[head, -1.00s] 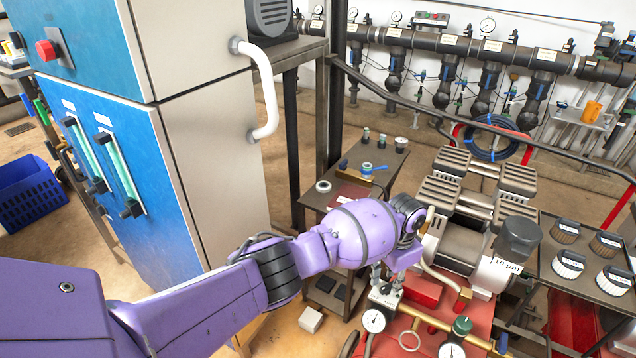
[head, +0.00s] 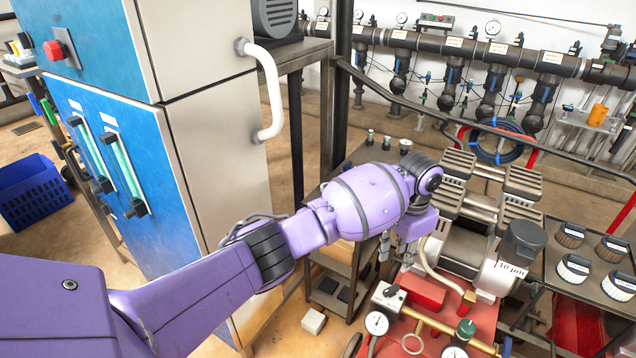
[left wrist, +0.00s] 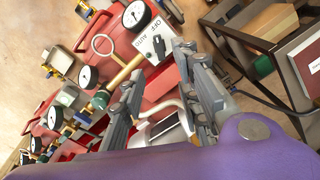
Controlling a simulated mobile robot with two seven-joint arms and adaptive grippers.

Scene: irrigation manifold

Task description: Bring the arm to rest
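My left gripper (head: 391,258) hangs above the red pump skid (head: 392,325), below the bend of my purple left arm. The left wrist view shows its two grey fingers (left wrist: 158,66) spread apart with nothing between them. A pale switch box (head: 384,300) with a dark knob stands just below the gripper, apart from it. Its plate, lettered OFF and AUTO, also shows in the left wrist view (left wrist: 158,43). A pressure gauge (head: 376,323) is at the box's front. My right gripper is in neither view.
A tall blue and grey cabinet (head: 215,150) with a white handle (head: 272,92) stands close to the left of my arm. The pump (head: 468,245) is right of the gripper. A dark side table (head: 350,262) lies partly hidden behind my arm.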

